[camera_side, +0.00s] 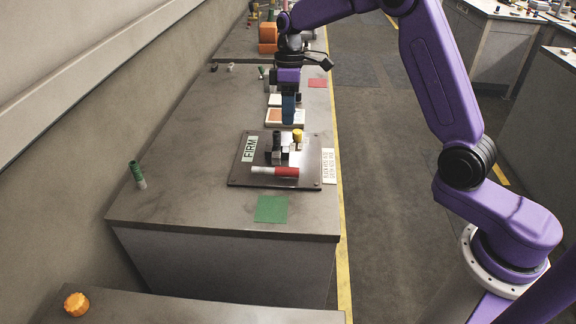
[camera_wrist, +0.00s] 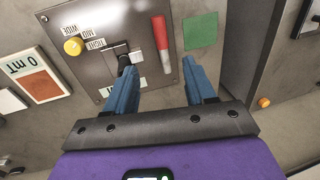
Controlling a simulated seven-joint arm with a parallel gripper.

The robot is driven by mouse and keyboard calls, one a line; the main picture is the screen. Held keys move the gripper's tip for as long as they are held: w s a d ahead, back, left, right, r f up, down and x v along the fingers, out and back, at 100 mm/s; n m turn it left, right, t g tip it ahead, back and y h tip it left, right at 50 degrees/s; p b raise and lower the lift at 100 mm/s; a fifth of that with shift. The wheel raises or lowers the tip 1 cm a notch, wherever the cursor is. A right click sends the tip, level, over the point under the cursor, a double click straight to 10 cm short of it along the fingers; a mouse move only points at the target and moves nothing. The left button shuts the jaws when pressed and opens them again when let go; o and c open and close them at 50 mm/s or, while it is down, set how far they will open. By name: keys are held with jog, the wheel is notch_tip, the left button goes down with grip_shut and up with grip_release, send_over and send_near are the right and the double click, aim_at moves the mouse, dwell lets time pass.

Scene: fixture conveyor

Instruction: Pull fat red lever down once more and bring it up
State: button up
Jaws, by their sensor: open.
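The fat red lever (camera_side: 287,171) lies nearly flat across the near side of a dark panel (camera_side: 240,178), its red end to the right and a pale part to the left. In the wrist view the red lever (camera_wrist: 160,32) points toward the top, with its pale part below. My gripper (camera_side: 288,119) is above the bench, beyond the panel in the side view. In the wrist view my gripper (camera_wrist: 159,64) has its blue fingers apart, with nothing between them. The lever appears between the finger directions, beyond the tips, apart from them.
The panel also bears a black-handled lever (camera_side: 277,146), a yellow knob (camera_side: 297,135) and a FIRM label (camera_side: 250,148). A green square (camera_side: 272,208) lies in front. An orange-and-white plate (camera_side: 274,117) lies beyond. A green-topped peg (camera_side: 137,174) stands at left.

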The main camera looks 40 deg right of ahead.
aim_at(288, 168)
jog(key=f, duration=0.5)
jog(key=s+a+f, duration=0.1)
jog(key=f, duration=0.4)
jog(key=s+a+f, duration=0.1)
jog(key=f, duration=0.4)
jog(key=shift+s+a+f, duration=0.15)
jog(key=shift+f, duration=0.15)
grip_shut()
